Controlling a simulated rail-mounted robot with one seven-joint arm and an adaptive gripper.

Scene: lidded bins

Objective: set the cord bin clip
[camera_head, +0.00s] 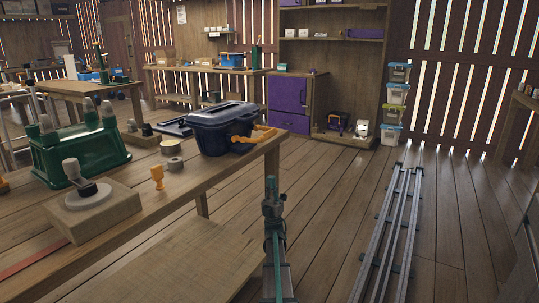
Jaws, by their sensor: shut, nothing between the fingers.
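A dark blue lidded bin (217,133) stands near the far right corner of the wooden workbench. Its lid (222,111) lies on top and looks down. An orange clip (256,136) sits at the bin's right front side and sticks out toward the bench edge. I cannot tell whether it is fastened. I cannot see what is in the bin. My gripper (270,181) points up at the end of my arm, just off the bench's right edge. It is shut and empty, below and right of the clip in the picture, apart from it.
The bench (120,235) also holds a green rack (78,154), a wooden block with a grey knob (92,210), an orange peg (157,177) and tape rolls (175,164). A rail (388,235) runs along the floor at right. Open floor lies between.

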